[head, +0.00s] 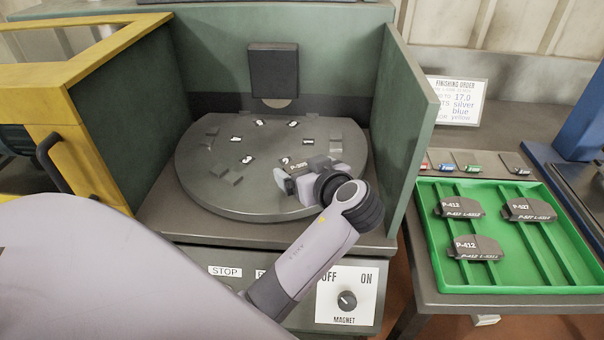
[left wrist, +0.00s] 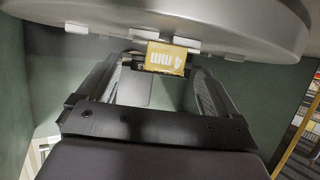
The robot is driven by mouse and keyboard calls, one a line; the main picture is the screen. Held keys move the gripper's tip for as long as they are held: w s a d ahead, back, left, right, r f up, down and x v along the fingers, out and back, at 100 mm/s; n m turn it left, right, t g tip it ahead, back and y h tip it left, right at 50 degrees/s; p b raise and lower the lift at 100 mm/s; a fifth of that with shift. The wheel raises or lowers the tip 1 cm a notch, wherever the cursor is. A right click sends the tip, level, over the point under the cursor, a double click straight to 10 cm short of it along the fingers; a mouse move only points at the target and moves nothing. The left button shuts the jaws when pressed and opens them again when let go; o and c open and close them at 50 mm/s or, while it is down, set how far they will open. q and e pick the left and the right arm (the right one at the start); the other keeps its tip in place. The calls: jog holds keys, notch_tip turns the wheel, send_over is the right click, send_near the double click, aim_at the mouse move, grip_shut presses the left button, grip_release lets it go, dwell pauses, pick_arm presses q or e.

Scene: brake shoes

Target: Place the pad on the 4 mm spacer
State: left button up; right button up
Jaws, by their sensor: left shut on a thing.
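My left gripper (head: 300,177) is over the front right part of the round grey turntable (head: 215,190). It is shut on a dark pad with a white label (head: 298,163), mostly hidden by the gripper in the head view. In the left wrist view the turntable (left wrist: 240,22) shows upside down at the top. I cannot tell whether pad and spacer touch. My right gripper is not in view.
Several grey spacers with white number tags (head: 247,159) ring the turntable. A dark block (head: 273,70) hangs above its back. Green walls (head: 408,110) flank it. A green tray (head: 510,275) with three labelled pads (head: 476,247) stands right. A magnet knob (head: 347,301) is in front.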

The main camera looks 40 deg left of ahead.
pick_arm(q)
jog(key=shift+f, duration=0.45)
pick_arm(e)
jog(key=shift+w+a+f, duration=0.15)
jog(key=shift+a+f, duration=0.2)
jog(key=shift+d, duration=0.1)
pick_arm(q)
jog(key=shift+f, duration=0.15)
jog(key=o, duration=0.8)
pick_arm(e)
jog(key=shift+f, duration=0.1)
